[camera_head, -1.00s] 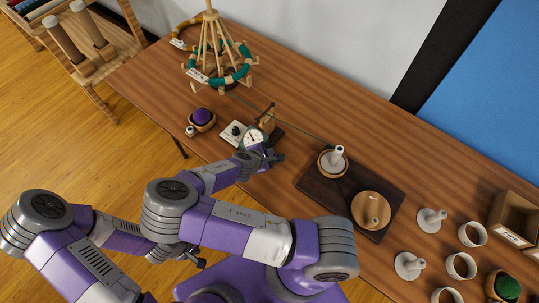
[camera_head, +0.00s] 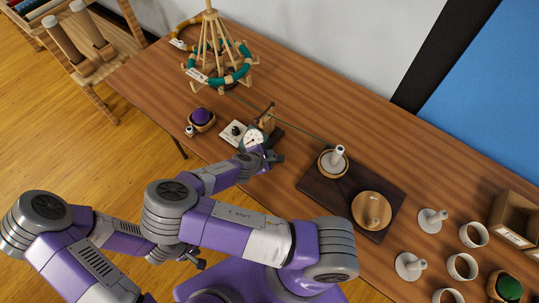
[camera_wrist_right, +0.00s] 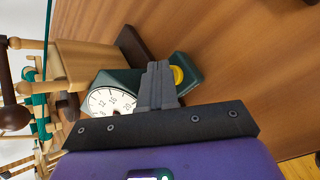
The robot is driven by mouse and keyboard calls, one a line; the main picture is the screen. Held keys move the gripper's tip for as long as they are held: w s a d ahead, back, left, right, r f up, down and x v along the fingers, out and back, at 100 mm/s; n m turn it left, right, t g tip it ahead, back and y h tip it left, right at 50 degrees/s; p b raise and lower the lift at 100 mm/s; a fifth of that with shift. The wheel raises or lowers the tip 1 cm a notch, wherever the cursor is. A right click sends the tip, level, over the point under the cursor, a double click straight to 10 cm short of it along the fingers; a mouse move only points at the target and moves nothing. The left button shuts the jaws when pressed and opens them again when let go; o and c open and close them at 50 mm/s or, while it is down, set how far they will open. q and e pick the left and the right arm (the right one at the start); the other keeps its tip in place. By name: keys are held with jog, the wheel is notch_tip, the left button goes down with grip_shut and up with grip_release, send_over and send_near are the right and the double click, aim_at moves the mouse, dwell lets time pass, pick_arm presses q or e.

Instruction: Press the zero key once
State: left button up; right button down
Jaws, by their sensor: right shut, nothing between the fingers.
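The counter with a round white dial (camera_head: 253,138) stands on the table's near side; its dial also shows in the wrist view (camera_wrist_right: 112,102). A round yellow key (camera_wrist_right: 178,75), which I take for the zero key, sits on the counter's dark green body (camera_wrist_right: 187,73). My right gripper (camera_head: 279,160) is shut and empty beside the counter. In the wrist view its fingertips (camera_wrist_right: 154,66) are just left of the key; I cannot tell whether they touch it. In the head view the key is hidden. My left gripper (camera_head: 198,262) is low, off the table; its jaws are unclear.
A wooden yarn swift (camera_head: 210,50) with a green skein stands behind. A green strand runs past the counter to the winder on a dark board (camera_head: 323,190). A purple ball in a bowl (camera_head: 202,118) is left. White cups (camera_head: 472,234) and a wooden box (camera_head: 516,222) are right.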

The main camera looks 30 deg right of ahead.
jog(key=shift+r, duration=0.15)
jog(key=shift+r+p, duration=0.75)
jog(key=shift+p, duration=0.05)
notch_tip(320, 180, up, 5)
jog(key=p, duration=0.4)
dwell(0.8)
